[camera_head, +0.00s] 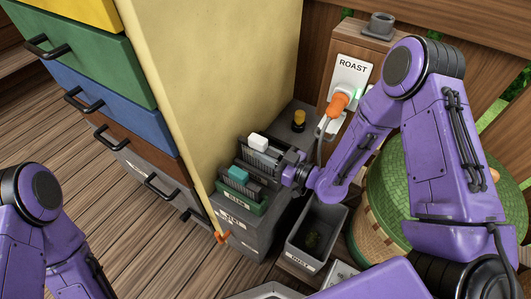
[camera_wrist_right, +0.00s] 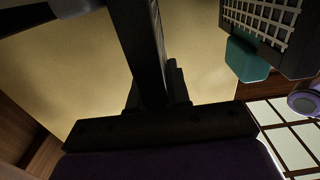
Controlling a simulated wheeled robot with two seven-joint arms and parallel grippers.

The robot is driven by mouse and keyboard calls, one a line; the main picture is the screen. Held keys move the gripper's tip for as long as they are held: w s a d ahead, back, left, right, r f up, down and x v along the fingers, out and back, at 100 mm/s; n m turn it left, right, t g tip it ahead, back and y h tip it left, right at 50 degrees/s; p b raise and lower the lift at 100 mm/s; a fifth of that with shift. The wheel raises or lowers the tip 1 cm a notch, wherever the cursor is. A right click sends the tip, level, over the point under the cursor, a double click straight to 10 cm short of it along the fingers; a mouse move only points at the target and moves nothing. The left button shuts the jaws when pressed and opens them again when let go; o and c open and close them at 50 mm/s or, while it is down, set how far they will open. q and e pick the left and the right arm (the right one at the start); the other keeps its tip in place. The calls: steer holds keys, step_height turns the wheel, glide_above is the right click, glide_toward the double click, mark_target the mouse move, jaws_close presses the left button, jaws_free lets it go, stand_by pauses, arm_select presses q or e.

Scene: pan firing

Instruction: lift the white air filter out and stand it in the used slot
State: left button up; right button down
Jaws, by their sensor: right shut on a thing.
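The white air filter shows as a white tab (camera_head: 258,143) on a dark grille, upright at the back of the grey slotted unit (camera_head: 258,225). My right gripper (camera_head: 281,163) comes in from the right and is shut at the filter's right side; its fingers are small and partly hidden there. In the right wrist view a pale piece, probably the white tab (camera_wrist_right: 72,7), is at the top edge by the dark fingers. A teal-tabbed filter (camera_head: 238,174) stands in front of the white one, and its tab shows in the wrist view (camera_wrist_right: 245,57). The slot labels are too small to read surely.
A tall drawer cabinet (camera_head: 215,70) stands close on the left. A grey bin labelled DUST (camera_head: 304,259) is to the right of the unit. An orange plug (camera_head: 338,103) sits in the ROAST panel (camera_head: 350,70). A green-lidded basket (camera_head: 375,195) is behind my right arm.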

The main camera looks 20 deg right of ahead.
steer(key=shift+f+b, duration=1.6)
steer(key=shift+f, duration=0.25)
steer(key=c, duration=1)
jaws_free()
steer(key=shift+r, duration=0.1)
steer(key=shift+s, duration=0.1)
steer(key=v, duration=1)
steer(key=shift+d+p, duration=0.2)
steer(key=shift+p, duration=0.2)
steer(key=shift+s, duration=0.1)
